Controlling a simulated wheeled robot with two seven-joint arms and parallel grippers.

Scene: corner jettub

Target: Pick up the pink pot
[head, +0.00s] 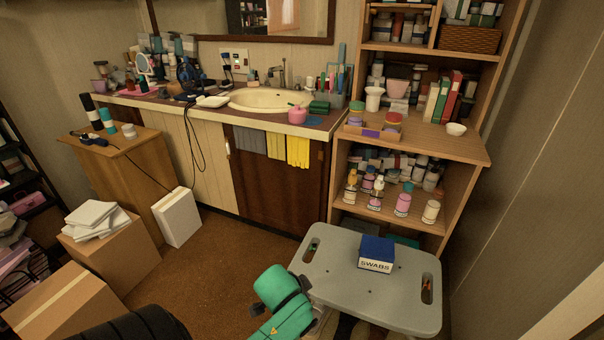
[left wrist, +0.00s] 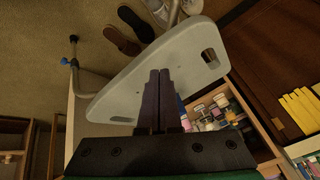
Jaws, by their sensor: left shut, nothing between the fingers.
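In the head view, a green part of my arm (head: 277,288) is low in the middle, beside the bench (head: 320,268) and well away from the pot. My right gripper is not in view.
A blue SWABS box (head: 376,254) stands on the bench. A wooden shelf unit (head: 450,147) with bottles and pots is right of the counter (head: 180,106). Yellow gloves (head: 298,150) hang on the counter front. Cardboard boxes (head: 118,255) stand at left. The carpet (head: 225,265) between is clear.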

